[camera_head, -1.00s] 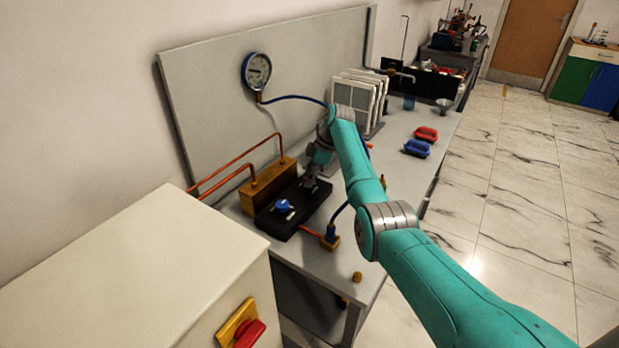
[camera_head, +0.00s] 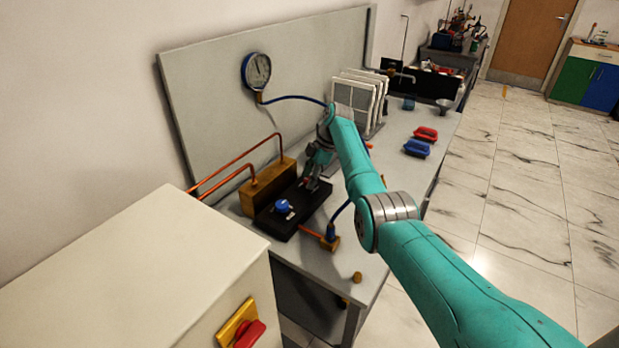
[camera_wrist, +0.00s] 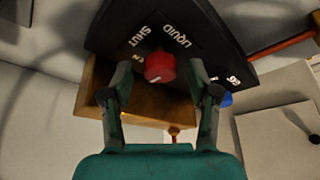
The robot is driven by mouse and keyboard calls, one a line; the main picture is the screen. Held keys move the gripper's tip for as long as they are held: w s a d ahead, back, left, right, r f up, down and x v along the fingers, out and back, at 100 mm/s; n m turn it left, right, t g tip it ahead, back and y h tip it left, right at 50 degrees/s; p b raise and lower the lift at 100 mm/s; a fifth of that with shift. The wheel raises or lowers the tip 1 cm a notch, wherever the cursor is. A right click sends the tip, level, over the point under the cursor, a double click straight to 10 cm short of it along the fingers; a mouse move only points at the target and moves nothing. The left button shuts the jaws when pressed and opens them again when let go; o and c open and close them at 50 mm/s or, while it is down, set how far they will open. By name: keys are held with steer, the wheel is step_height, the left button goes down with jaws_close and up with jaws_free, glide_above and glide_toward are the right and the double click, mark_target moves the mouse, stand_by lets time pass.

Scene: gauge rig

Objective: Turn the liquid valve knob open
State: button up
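The red liquid knob (camera_wrist: 160,67) sits on the black valve panel (camera_wrist: 205,62), beside white lettering reading LIQUID and SHUT. My gripper (camera_wrist: 163,76) has one finger on each side of the knob, with a visible gap on both sides. A small pale mark shows on the knob's near edge. In the head view my gripper (camera_head: 313,184) is low over the far right end of the black panel (camera_head: 272,228) and partly hides the red knob (camera_head: 306,182). A blue knob (camera_head: 283,206) is at the panel's other end.
A round gauge (camera_head: 257,71) is on the backboard. A brass block (camera_head: 262,188) with copper pipes stands behind the panel. A brass fitting (camera_head: 331,240) with a blue hose is at the right. A cabinet with a red switch (camera_head: 249,334) is in the foreground.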

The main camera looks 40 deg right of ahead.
steer(key=v, duration=1.2)
stand_by(0.5)
